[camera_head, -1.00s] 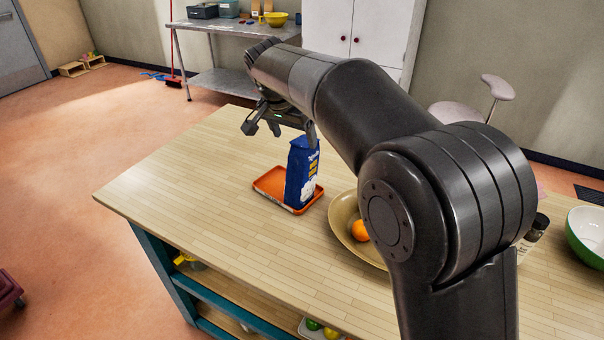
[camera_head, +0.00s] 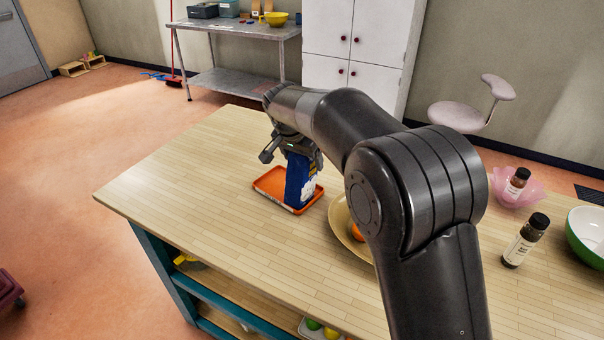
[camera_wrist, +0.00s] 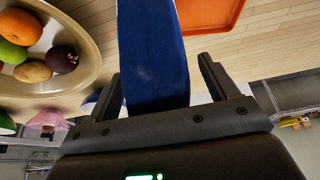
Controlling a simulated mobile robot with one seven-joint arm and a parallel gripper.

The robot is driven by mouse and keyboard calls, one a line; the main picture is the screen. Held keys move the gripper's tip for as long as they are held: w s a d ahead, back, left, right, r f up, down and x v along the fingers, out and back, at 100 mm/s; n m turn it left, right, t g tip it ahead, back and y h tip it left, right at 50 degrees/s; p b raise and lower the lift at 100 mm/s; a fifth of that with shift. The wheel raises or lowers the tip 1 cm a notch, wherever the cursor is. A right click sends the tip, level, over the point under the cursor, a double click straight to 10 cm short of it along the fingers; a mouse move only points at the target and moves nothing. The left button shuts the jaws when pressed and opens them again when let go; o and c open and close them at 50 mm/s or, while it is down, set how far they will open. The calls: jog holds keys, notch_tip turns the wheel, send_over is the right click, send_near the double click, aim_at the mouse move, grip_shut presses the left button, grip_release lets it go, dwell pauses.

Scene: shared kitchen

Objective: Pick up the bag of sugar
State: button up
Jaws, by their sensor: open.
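The bag of sugar (camera_head: 299,182) is a blue upright packet standing on an orange tray (camera_head: 268,188) on the wooden counter. My gripper (camera_head: 291,158) is over the top of the bag in the head view and hides its upper part. In the wrist view the blue bag (camera_wrist: 152,60) lies between the two dark fingers (camera_wrist: 160,85). The fingers are open, and a gap shows between the bag and the right finger. The left finger is close to the bag's edge; I cannot tell if it touches. The orange tray also shows in the wrist view (camera_wrist: 212,12).
A tan fruit bowl (camera_head: 342,222) stands just right of the tray, partly behind my arm; it holds several fruits in the wrist view. A dark-capped bottle (camera_head: 524,242), a pink bowl (camera_head: 530,188) and a green bowl (camera_head: 590,235) stand farther right. The counter's left part is clear.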

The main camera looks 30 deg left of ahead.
jog(key=shift+c, duration=0.6)
grip_shut()
jog(key=shift+r, duration=0.2)
dwell(0.3)
